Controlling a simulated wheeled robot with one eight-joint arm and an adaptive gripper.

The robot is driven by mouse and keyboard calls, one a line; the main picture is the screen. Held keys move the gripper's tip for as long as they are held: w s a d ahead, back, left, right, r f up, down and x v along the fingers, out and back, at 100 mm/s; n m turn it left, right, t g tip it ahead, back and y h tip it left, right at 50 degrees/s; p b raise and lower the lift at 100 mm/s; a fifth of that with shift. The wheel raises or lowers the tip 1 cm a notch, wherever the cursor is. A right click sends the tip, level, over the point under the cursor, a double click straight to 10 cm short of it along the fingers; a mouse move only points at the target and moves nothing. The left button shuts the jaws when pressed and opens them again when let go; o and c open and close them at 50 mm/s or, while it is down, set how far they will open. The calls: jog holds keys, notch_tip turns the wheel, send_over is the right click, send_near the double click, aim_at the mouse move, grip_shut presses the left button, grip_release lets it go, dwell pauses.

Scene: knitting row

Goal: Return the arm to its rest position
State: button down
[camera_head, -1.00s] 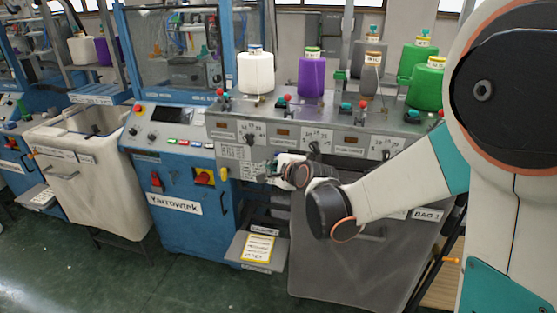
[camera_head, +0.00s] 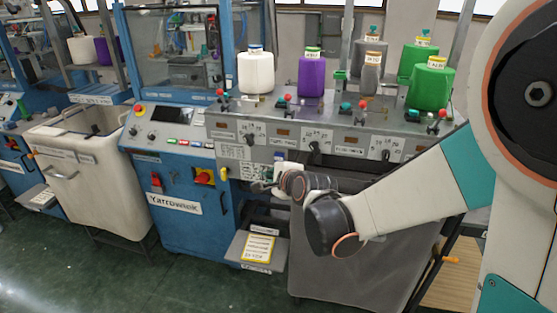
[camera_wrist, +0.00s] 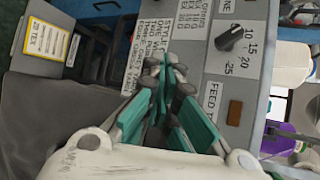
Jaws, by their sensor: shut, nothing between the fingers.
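My gripper (camera_wrist: 165,85) is shut and empty, its teal-padded fingers together in the wrist view. In the head view my gripper (camera_head: 268,186) is small and partly hidden by my wrist, in front of the left part of the grey control panel (camera_head: 225,133). In the wrist view a black dial knob (camera_wrist: 235,37) with numbers around it and printed label plates (camera_wrist: 192,18) lie beyond and beside the fingers. I cannot tell the exact gap between fingertips and panel. My arm reaches in from the right, bent at the elbow.
White (camera_head: 256,74), purple (camera_head: 311,77) and green (camera_head: 430,84) yarn cones stand on the machine top among small levers. A grey bag (camera_head: 375,270) hangs below the panel. A small shelf (camera_head: 257,249) juts out beside it. The green floor (camera_head: 110,285) at front left is clear.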

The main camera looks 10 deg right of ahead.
jog(key=s+d+r+n+g+h, duration=0.1)
jog(key=s+d+n, duration=0.3)
jog(key=s, duration=0.6)
jog(key=s+d+n+g+h, duration=0.1)
jog(key=s+d+n+g, duration=0.1)
jog(key=s+d+n, duration=0.3)
jog(key=s+d+r+n+g+h, duration=0.1)
jog(key=s+d+n, duration=0.4)
jog(key=s, duration=1.1)
jog(key=n+g+h, duration=0.1)
jog(key=n, duration=0.2)
jog(key=shift+d+r+n, duration=0.15)
jog(key=shift+r+n, duration=0.15)
jog(key=shift+n, duration=0.1)
